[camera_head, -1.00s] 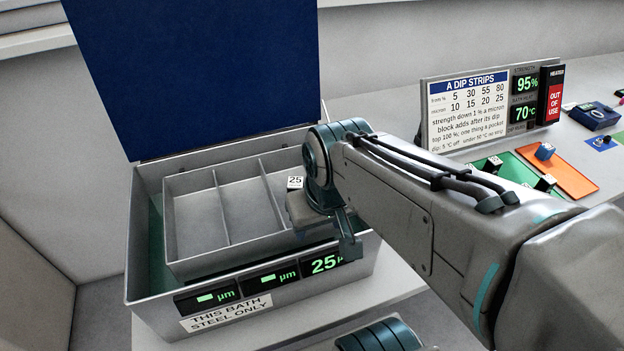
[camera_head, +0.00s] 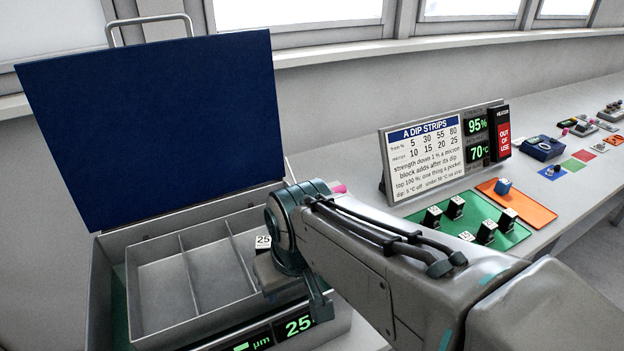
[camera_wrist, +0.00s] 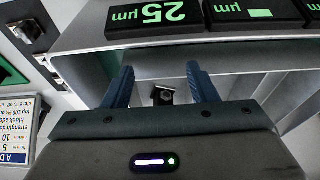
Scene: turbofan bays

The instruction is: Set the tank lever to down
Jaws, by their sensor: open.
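The tank (camera_head: 107,300) is an open grey box at the left, with its blue lid (camera_head: 150,120) raised. Inside is a grey tray (camera_head: 150,335) with three compartments. A block with a white "25" label (camera_head: 263,242) is in the right compartment, partly behind my arm. My gripper (camera_wrist: 160,70) is open over that compartment. A small dark piece (camera_wrist: 162,96) shows between its fingers in the wrist view; whether they touch it is unclear. A pink tip (camera_head: 338,187) shows just behind my arm; I cannot tell whether it belongs to the tank lever. No lever is clearly identifiable.
A dip-strips sign (camera_head: 425,150) with 95% and 70 °C displays stands on the bench. A green mat (camera_head: 470,222) with several dark blocks and an orange mat (camera_head: 530,208) with a blue piece lie before it. My arm crosses the space right of the tank.

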